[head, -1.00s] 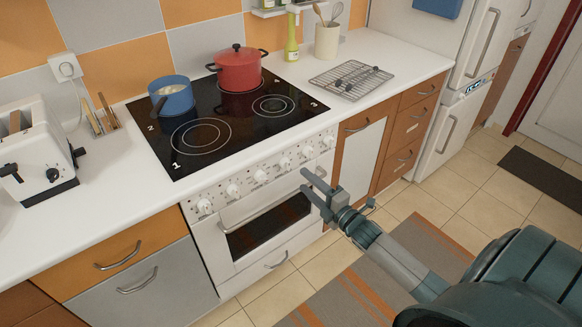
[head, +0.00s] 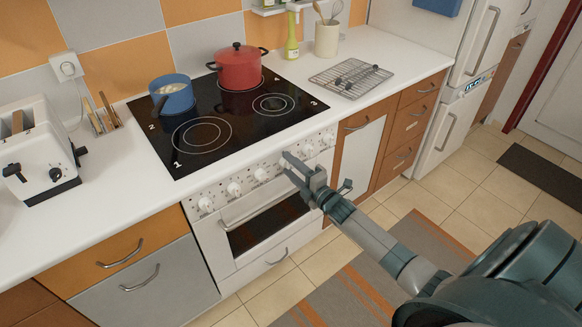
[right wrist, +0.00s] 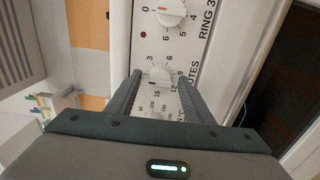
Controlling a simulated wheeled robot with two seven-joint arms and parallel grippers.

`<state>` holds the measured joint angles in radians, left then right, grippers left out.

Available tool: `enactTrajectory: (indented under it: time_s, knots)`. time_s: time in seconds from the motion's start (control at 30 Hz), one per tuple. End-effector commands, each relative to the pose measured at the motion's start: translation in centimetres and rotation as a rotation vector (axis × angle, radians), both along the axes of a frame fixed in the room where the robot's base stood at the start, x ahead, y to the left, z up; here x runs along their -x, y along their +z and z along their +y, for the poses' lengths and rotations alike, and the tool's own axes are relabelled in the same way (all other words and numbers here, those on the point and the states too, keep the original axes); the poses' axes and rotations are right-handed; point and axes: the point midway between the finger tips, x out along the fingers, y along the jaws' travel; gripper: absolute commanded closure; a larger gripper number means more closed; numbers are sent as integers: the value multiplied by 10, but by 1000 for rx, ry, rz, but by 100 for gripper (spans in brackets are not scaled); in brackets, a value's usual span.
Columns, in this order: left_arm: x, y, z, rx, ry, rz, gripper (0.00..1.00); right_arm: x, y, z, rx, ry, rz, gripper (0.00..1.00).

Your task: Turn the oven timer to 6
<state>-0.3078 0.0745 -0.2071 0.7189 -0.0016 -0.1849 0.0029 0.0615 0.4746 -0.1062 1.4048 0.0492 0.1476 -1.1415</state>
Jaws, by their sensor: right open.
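The oven timer is a white round knob (right wrist: 160,76) marked MINUTES, with numbers from 3 to 15 around it, in the right wrist view. I cannot tell for sure which number it points to. My right gripper (right wrist: 159,80) is open, its two dark fingers on either side of the timer knob in that view. I cannot tell if they touch it. In the head view my right gripper (head: 288,165) is at the oven's knob row and hides part of it. My left gripper is in neither view.
The white oven (head: 207,237) has several other knobs close by, including a RING 3 knob (right wrist: 171,12) above the timer in the wrist view. The oven door handle (head: 240,213) runs below the knobs. A red pot (head: 239,72) and blue pot (head: 174,100) stand on the black hob.

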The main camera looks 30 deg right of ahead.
Motion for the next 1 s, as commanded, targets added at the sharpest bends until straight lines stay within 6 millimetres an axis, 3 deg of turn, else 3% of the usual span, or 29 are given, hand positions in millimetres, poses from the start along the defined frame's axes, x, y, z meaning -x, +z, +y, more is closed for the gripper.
enactTrajectory:
  time_s: [0.07,0.23,0.67,1.0]
  knots:
    - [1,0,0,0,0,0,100,0,0,0,0,0,0,55]
    - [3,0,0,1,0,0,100,0,0,0,0,0,0,94]
    - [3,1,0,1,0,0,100,0,0,0,-47,-1,5,94]
    - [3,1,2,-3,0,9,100,0,0,-1,-243,-2,20,94]
